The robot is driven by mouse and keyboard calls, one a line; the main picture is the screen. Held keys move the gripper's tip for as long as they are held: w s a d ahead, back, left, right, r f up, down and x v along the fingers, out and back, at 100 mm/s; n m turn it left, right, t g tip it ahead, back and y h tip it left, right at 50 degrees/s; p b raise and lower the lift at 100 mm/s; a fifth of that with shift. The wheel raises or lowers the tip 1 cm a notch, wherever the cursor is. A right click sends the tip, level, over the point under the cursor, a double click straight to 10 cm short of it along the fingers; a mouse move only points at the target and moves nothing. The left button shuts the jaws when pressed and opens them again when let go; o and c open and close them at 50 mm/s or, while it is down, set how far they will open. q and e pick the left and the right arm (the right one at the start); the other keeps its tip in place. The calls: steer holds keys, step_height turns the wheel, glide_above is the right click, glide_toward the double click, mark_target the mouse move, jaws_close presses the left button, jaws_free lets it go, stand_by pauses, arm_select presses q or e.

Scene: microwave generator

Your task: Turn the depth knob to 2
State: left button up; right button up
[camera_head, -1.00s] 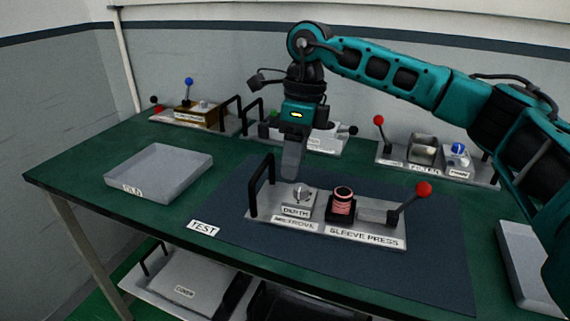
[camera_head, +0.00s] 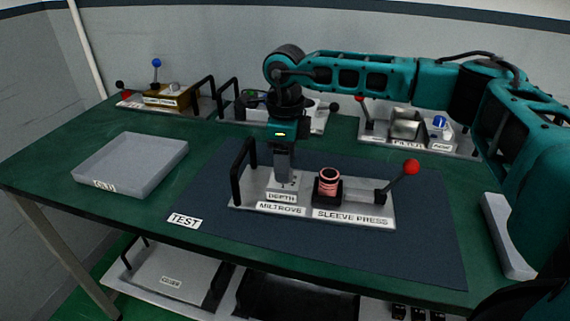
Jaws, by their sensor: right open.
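The depth knob sits on a small grey block labelled DEPTH (camera_head: 281,197) on the left part of the metal plate (camera_head: 334,221). My right gripper (camera_head: 284,180) points straight down right over the knob, with its fingertips at the knob's height. The fingers hide most of the knob, so its setting cannot be read. I cannot tell whether the fingers touch it. The jaws are open. My left gripper is not in view.
A grey tray (camera_head: 130,163) lies at left. More fixtures line the back. The dark mat's front is clear.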

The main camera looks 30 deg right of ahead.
steer(key=shift+f, duration=0.6)
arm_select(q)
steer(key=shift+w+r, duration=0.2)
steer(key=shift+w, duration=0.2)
arm_select(e)
steer(key=shift+f, duration=0.1)
steer(key=shift+c, duration=0.4)
steer(key=c, duration=1)
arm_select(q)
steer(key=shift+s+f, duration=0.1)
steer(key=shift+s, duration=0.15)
arm_select(e)
steer(key=shift+o, duration=0.2)
steer(key=shift+n, duration=0.4)
steer(key=n, duration=0.5)
steer(key=shift+n+b, duration=0.35)
steer(key=shift+n, duration=0.05)
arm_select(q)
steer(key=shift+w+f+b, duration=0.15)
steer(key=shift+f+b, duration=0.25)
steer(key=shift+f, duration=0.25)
arm_select(e)
steer(key=n, duration=0.5)
steer(key=shift+n, duration=0.3)
